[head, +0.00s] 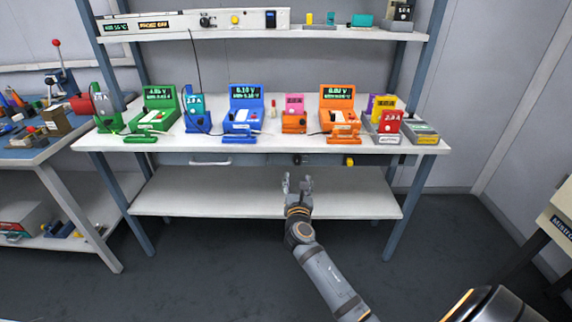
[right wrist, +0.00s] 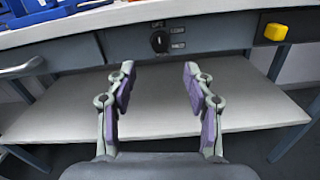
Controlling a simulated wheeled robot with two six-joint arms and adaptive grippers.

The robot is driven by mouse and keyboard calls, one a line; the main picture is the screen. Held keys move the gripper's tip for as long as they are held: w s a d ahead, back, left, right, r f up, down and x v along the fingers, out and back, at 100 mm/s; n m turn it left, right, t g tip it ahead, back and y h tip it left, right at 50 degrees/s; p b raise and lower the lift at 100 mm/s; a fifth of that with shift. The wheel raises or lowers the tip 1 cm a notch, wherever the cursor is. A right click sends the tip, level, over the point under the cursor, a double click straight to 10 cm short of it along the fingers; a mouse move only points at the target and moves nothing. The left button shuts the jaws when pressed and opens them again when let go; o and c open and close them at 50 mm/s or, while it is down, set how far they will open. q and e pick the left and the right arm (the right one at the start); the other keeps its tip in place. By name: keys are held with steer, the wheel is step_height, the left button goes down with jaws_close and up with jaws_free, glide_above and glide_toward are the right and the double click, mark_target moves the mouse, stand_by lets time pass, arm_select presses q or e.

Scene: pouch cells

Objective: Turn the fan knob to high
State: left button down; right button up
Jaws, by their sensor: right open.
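A black round knob (right wrist: 159,41) is on the dark front panel under the tabletop edge in the right wrist view. Small labels sit above it and to its right, too small to read surely. In the head view the knob (head: 297,159) is a small dark spot below the bench edge. My right gripper (head: 297,183) is open and empty, in front of the knob and a little below it. In the right wrist view its fingers (right wrist: 157,75) are apart, with the knob beyond and between them, not touched. My left gripper is not in view.
A yellow button (right wrist: 276,32) is on the same panel, right of the knob. A drawer handle (head: 210,162) is to the left. The white bench (head: 275,139) above holds several coloured testers and pouch cells. The lower shelf (head: 230,195) is bare.

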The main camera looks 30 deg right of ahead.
mark_target(297, 162)
steer(key=b+x, duration=0.1)
steer(key=x, duration=0.7)
steer(key=shift+w+b, duration=0.1)
steer(key=shift+b, duration=0.25)
steer(key=shift+w+d, duration=0.3)
steer(key=shift+w, duration=0.2)
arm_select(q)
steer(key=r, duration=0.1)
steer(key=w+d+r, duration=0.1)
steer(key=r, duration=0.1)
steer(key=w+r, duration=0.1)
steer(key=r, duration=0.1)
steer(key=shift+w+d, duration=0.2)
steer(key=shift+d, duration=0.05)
arm_select(e)
steer(key=shift+c, duration=0.2)
jaws_close()
